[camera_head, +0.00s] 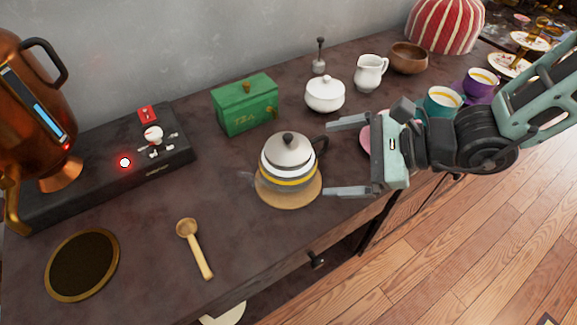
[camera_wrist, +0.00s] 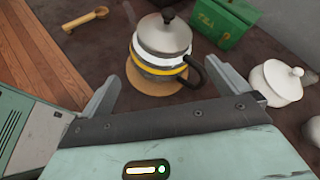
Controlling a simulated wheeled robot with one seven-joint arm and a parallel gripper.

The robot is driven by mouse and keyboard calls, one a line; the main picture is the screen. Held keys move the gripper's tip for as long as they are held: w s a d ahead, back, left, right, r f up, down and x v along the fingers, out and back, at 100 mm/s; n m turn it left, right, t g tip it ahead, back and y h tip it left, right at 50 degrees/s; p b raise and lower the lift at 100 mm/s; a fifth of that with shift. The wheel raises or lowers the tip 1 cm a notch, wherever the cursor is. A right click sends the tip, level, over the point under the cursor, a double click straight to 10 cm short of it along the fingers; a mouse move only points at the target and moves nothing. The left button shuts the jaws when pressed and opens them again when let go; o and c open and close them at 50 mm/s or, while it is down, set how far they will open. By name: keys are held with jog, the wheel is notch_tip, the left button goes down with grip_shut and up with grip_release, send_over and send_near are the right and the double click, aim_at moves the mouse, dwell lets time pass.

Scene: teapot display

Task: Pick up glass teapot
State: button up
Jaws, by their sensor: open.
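The glass teapot (camera_head: 287,172) stands upright on a round wooden coaster (camera_head: 290,200) near the counter's front edge. It has a grey lid with a dark knob, a white and yellow band, and a dark handle at the back right. My gripper (camera_head: 337,157) is open and empty, just right of the teapot, with its fingers pointing left toward it. In the wrist view the teapot (camera_wrist: 162,45) is ahead of the open fingers (camera_wrist: 170,95), with its handle toward the right finger. I see no contact.
A green tea box (camera_head: 245,105) and a white sugar bowl (camera_head: 324,95) stand behind the teapot. A wooden scoop (camera_head: 195,250) lies left of it in front. A pink dish (camera_head: 367,140) is partly hidden behind my gripper.

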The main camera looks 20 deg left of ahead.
aim_at(309, 161)
jog(key=x, duration=0.9)
jog(key=shift+b, duration=0.3)
jog(key=c, duration=0.8)
